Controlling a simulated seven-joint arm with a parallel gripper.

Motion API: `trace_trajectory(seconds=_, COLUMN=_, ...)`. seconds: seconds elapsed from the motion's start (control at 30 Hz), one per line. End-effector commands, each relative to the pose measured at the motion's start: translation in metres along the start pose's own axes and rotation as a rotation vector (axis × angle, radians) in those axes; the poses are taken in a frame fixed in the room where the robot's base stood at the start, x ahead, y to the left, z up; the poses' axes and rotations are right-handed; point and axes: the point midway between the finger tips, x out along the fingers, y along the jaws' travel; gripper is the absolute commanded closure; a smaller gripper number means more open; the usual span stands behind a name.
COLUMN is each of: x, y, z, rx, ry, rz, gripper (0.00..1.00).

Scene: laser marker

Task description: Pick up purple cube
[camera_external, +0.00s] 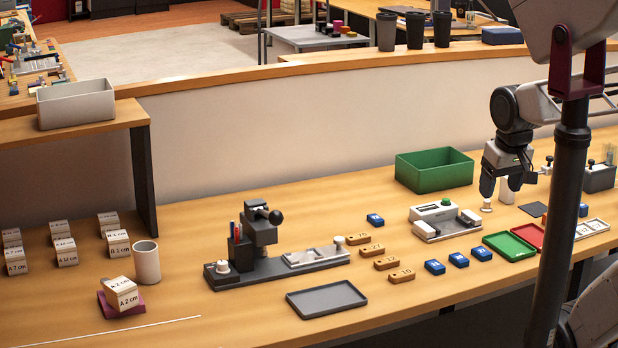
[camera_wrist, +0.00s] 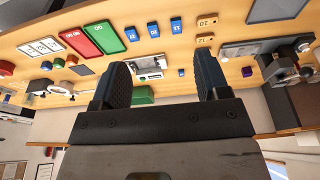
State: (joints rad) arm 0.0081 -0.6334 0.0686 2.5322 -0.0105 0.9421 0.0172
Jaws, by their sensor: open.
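A small purple block (camera_wrist: 248,73) lies on the table in the wrist view, near the grey marking device. I cannot pick this block out in the external view, where the device may hide it. My gripper (camera_external: 501,184) is above the right part of the table, far from both. Its fingers are apart and nothing shows between them in the wrist view (camera_wrist: 162,75).
The marking device (camera_external: 262,235) stands mid-table. A green bin (camera_external: 434,176) is left of my gripper. Blue (camera_external: 434,267) and orange (camera_external: 401,275) numbered blocks, a grey tray (camera_external: 326,299) and a white cup (camera_external: 146,262) stand nearby. Labelled boxes fill the left. A shelf (camera_external: 80,126) stands behind them.

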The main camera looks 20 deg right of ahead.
Motion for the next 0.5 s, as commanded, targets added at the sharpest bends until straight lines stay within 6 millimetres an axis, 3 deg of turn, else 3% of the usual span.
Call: trace_trajectory(seconds=0.5, x=0.0001, y=-0.0012, z=-0.0031, rx=0.007, ry=-0.005, rz=-0.005, gripper=0.28)
